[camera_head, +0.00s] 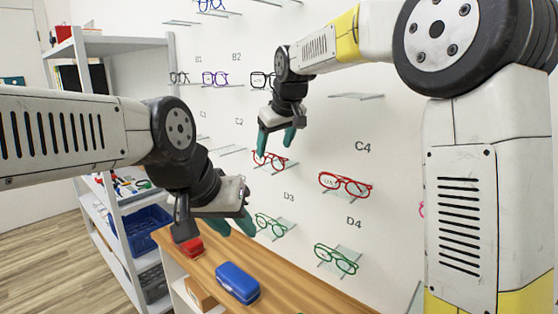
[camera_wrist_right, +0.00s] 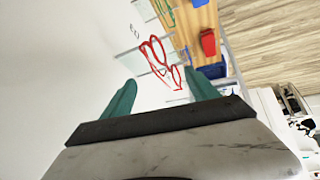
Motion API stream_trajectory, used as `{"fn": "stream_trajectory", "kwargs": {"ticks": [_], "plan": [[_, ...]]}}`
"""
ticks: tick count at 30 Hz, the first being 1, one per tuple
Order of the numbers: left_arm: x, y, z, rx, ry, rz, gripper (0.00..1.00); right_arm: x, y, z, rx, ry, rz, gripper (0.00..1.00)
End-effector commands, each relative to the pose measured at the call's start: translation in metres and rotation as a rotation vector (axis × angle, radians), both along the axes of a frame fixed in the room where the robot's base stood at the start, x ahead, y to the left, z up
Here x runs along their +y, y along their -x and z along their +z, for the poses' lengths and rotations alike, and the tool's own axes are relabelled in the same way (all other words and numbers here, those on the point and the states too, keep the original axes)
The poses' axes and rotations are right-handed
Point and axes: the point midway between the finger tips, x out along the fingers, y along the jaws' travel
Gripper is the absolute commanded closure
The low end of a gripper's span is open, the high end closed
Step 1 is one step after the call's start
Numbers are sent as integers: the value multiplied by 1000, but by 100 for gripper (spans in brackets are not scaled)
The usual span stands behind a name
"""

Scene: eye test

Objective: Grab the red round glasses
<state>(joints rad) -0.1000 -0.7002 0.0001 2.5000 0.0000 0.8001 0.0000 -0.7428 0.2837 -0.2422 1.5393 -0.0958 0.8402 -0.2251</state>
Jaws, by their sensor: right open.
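Two pairs of red glasses show in the head view. One pair (camera_head: 269,160) sits on a small clear shelf just below my right gripper (camera_head: 276,148); the other (camera_head: 345,186) is on the wall under the C4 label. I cannot tell for certain which is the round pair. In the right wrist view, red glasses (camera_wrist_right: 153,52) lie beyond the fingertips of my right gripper (camera_wrist_right: 159,77), roughly in line with the gap. That gripper is open and empty. My left gripper (camera_head: 236,228) is open and empty, low in front of the wall above the wooden counter.
Green glasses (camera_head: 271,225) (camera_head: 336,259) sit on lower shelves, purple (camera_head: 215,79) and black (camera_head: 262,80) ones higher. A blue case (camera_head: 237,283) and a red case (camera_head: 190,247) lie on the wooden counter (camera_head: 285,292). A shelf unit with a blue crate (camera_head: 146,228) stands left.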

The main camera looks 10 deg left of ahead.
Motion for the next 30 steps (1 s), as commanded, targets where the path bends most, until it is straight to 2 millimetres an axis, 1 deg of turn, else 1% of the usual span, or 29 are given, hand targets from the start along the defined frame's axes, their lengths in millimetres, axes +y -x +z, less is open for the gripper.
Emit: {"fn": "stream_trajectory", "kwargs": {"ticks": [4, 7, 9, 15, 16, 17, 18, 23, 24, 26, 30], "plan": [[0, 0, 0, 0, 0, 0, 64, 12, -7, -20, 4, 2, 2, 31], [0, 0, 0, 0, 0, 0, 64, 14, -15, -32, 3, 3, -1, 31], [0, 0, 0, 0, 0, 0, 64, 16, -17, -36, 2, 2, 0, 31], [0, 0, 0, 0, 0, 0, 64, 16, -18, -36, 1, 0, 0, 31], [0, 0, 0, 0, 0, 0, 64, 16, -18, -36, 1, 0, 0, 35], [0, 0, 0, 0, 0, 0, 64, 16, -18, -36, 1, 0, 0, 41], [0, 0, 0, 0, 0, 0, 64, 16, -18, -36, 1, 0, 0, 49], [0, 0, 0, 0, 0, 0, 64, 16, -18, -36, 1, 0, 0, 81], [0, 0, 0, 0, 0, 0, 64, 16, -18, -36, 1, 0, 0, 88], [0, 0, 0, 0, 0, 0, 64, 16, -18, -36, 1, 0, 0, 100], [0, 0, 0, 0, 0, 0, 64, 16, -18, -36, 1, 0, 0, 100]]}}
